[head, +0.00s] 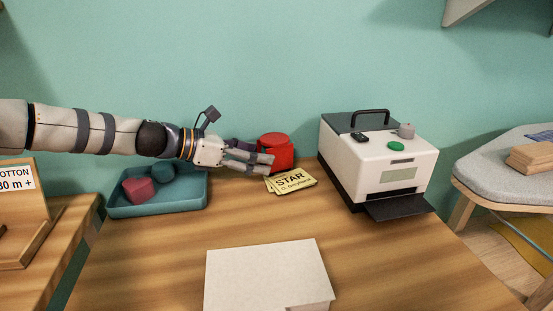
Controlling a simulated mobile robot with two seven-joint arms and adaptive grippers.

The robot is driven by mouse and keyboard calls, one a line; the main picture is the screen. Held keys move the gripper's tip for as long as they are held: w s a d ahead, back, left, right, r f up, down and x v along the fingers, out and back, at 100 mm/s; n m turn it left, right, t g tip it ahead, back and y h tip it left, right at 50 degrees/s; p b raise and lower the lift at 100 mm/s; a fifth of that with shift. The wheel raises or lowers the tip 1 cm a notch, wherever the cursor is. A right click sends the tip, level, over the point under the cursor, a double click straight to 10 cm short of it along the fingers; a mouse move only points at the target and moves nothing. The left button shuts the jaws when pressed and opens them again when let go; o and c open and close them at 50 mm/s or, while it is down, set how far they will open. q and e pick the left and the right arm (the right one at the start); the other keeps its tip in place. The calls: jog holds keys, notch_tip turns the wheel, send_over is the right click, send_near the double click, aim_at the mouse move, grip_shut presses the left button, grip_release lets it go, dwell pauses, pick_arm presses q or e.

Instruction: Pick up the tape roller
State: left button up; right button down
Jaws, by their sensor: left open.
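My left arm reaches in from the left, and its gripper (268,163) is open, pointing right. Its fingers lie in front of a red rounded object (277,141) at the back of the table, covering its lower left part. I cannot tell whether they touch it. No object is clearly recognisable as the tape roller, and I cannot tell whether the red object is it. A dark purple shape (240,145) shows partly behind the fingers. My right gripper is not in view.
Yellow cards marked STAR (292,182) lie just below the fingertips. A teal tray (190,200) with a red and a teal piece stands left, under the arm. A white machine (400,165) with a black handle stands right. A pale board (265,275) lies in front.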

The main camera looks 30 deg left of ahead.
pick_arm(q)
jog(key=x, duration=0.3)
jog(key=shift+w+f+b, duration=0.1)
jog(key=shift+f+b, duration=0.1)
jog(key=shift+b, duration=0.15)
jog(key=shift+w+d+r, duration=0.1)
jog(key=shift+r, duration=0.15)
jog(key=c, duration=1.5)
